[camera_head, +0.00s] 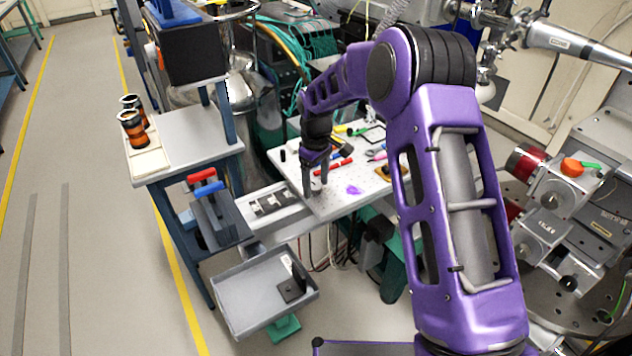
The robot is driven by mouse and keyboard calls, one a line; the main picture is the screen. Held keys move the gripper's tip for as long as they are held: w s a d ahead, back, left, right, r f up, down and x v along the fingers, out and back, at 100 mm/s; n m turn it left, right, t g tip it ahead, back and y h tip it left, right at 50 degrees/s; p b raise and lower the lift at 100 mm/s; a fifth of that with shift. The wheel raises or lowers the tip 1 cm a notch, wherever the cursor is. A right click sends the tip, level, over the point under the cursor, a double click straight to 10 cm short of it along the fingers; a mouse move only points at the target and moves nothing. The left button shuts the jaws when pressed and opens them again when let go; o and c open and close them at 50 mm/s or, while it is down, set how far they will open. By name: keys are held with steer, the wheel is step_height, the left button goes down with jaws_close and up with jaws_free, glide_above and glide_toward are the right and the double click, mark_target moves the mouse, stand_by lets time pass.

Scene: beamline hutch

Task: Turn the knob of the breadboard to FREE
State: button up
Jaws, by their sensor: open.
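The breadboard (332,204) is a pale board with small holes, in the middle of the head view, with tools and small parts on it. My gripper (315,189) points down over its front left part, with its two fingers apart. A small dark reddish spot shows between the fingertips; it may be the knob, but it is too small and too covered to tell. I cannot read any FREE mark or the knob's setting. Whether the fingers touch anything is unclear.
Red, yellow and pink tools (376,156) and a small purple item (353,189) lie on the board near my gripper. A grey tray (226,318) stands in front. A side table (190,132) with two orange-black cylinders is left. Instruments (577,195) crowd the right.

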mark_target(316, 186)
step_height(316, 186, up, 17)
steer(key=p, duration=0.1)
steer(key=shift+r, duration=0.2)
stand_by(0.4)
